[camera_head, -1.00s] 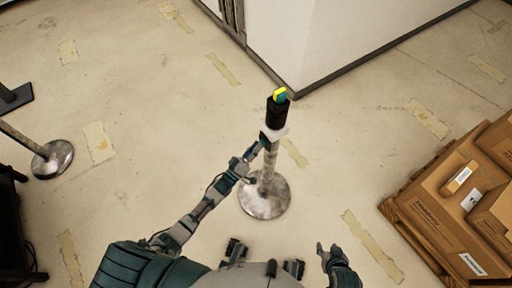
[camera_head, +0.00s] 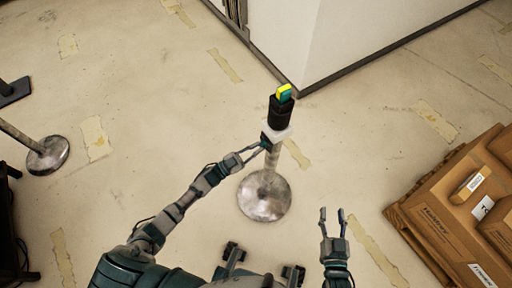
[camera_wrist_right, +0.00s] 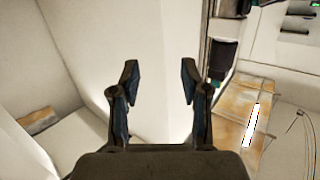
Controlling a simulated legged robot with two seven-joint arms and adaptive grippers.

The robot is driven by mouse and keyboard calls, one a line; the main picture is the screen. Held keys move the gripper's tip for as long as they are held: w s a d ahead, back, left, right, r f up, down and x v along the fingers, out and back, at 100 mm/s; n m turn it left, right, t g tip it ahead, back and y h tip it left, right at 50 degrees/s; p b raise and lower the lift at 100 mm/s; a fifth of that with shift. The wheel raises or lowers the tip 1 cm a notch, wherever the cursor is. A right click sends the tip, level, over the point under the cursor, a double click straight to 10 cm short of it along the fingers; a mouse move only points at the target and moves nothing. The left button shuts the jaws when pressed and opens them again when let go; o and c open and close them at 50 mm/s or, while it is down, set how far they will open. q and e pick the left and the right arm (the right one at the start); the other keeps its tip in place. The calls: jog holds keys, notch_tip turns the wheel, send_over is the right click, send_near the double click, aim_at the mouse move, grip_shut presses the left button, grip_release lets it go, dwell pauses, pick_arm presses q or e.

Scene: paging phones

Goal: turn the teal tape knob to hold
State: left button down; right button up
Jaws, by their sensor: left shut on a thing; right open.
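The teal and yellow tape knob (camera_head: 285,93) sits on top of the black head (camera_head: 280,112) of an upright post with a round metal base (camera_head: 265,197). A white collar (camera_head: 276,133) is below the head. My left gripper (camera_head: 263,147) is shut at the post just below the collar, well below the knob; its contact is too small to see clearly. My right gripper (camera_head: 332,212) is open and empty, in front of the post and to its right. Its two spread fingers also show in the right wrist view (camera_wrist_right: 159,75).
Cardboard boxes (camera_head: 455,215) on a pallet stand at the right. A white wall corner (camera_head: 305,60) is behind the post. Another stanchion base (camera_head: 48,155) is at the left. The floor around the post is clear.

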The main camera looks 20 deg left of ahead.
pick_arm(q)
jog(key=shift+f+m+g+h+b, duration=0.1)
jog(key=shift+m+g+h, duration=0.3)
jog(key=shift+m, duration=0.9)
jog(key=shift+f+m+g+h+b, duration=0.1)
jog(key=shift+m+g, duration=0.65)
jog(key=shift+m, duration=0.55)
jog(key=shift+m+g+h+b, duration=0.15)
jog(key=shift+m+g, duration=0.4)
jog(key=shift+m, duration=0.75)
pick_arm(e)
jog(key=shift+w+a+r+t, duration=0.1)
jog(key=shift+a+r+t, duration=0.05)
jog(key=shift+r+t, duration=0.3)
jog(key=shift+w+a+r+t, duration=0.1)
jog(key=shift+r+t, duration=0.15)
jog(key=shift+r, duration=0.25)
jog(key=shift+s, duration=0.1)
pick_arm(q)
jog(key=c, duration=1.2)
grip_release()
jog(key=shift+r, duration=0.1)
jog(key=shift+s+d, duration=0.1)
jog(key=shift+d, duration=0.05)
pick_arm(e)
jog(key=shift+w+a, duration=0.1)
jog(key=shift+w, duration=0.1)
